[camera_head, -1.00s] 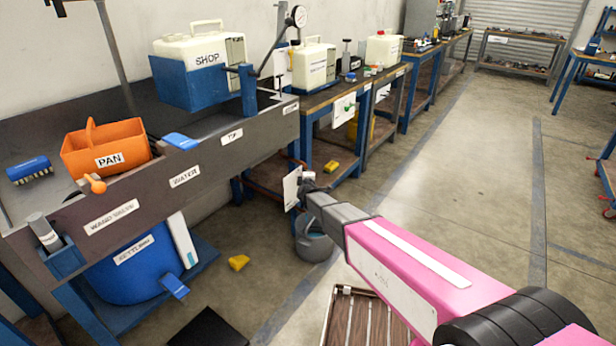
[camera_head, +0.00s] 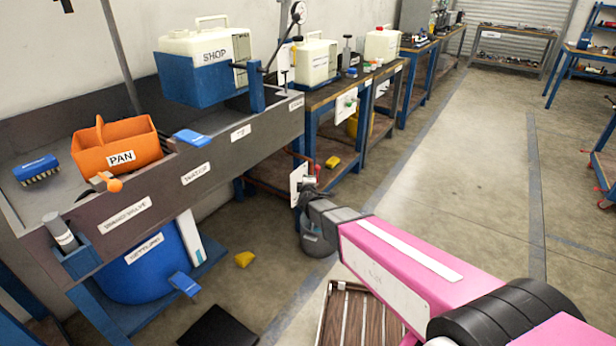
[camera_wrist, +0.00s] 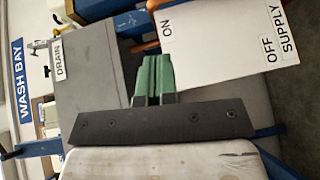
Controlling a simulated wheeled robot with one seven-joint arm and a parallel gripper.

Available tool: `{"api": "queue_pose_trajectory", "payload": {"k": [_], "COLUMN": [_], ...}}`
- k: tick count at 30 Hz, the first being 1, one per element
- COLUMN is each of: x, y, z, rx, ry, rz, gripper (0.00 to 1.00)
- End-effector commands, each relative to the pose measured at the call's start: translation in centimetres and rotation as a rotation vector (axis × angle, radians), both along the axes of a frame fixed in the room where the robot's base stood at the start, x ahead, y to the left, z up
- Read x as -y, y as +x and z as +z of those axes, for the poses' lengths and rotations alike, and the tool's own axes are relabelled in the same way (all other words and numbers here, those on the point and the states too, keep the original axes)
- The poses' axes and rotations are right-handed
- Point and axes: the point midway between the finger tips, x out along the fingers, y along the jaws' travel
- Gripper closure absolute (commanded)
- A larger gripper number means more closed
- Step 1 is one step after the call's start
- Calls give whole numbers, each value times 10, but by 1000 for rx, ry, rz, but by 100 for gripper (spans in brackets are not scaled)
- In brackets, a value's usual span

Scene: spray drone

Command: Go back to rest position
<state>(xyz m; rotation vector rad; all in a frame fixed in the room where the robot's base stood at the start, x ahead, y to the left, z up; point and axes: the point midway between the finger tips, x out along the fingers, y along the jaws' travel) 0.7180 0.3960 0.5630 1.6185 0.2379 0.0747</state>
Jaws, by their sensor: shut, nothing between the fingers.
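My gripper (camera_wrist: 154,78) shows in the wrist view with its green fingers together, shut and empty. In front of it is a white board (camera_wrist: 215,45) marked ON, OFF and SUPPLY. I cannot tell whether the fingers touch the board. In the head view my pink arm reaches from the lower right toward the end of the wash bench (camera_head: 225,145), and its end is beside a small white plate (camera_head: 298,184). The fingers are hidden there.
An orange pan (camera_head: 118,148) and a blue brush (camera_head: 36,170) sit on the bench. A blue settling tub (camera_head: 155,265) stands below. The aisle at right is clear.

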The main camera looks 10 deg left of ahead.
Motion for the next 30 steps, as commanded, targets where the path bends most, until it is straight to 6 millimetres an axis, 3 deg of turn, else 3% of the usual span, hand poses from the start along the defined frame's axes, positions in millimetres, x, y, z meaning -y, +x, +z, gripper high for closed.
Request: {"api": "queue_pose_trajectory", "payload": {"k": [1, 6, 19, 23, 30], "x": [3, 5, 10, 30, 97], "y": [-11, -23, -22, -23, -37], "z": [3, 4, 5, 8, 5], "rx": [0, 0, -22, -110, -448], "ry": [0, 0, 24, 113, 370], "rz": [1, 0, 11, 45, 55], "gripper": [100, 100, 100, 100, 100]}}
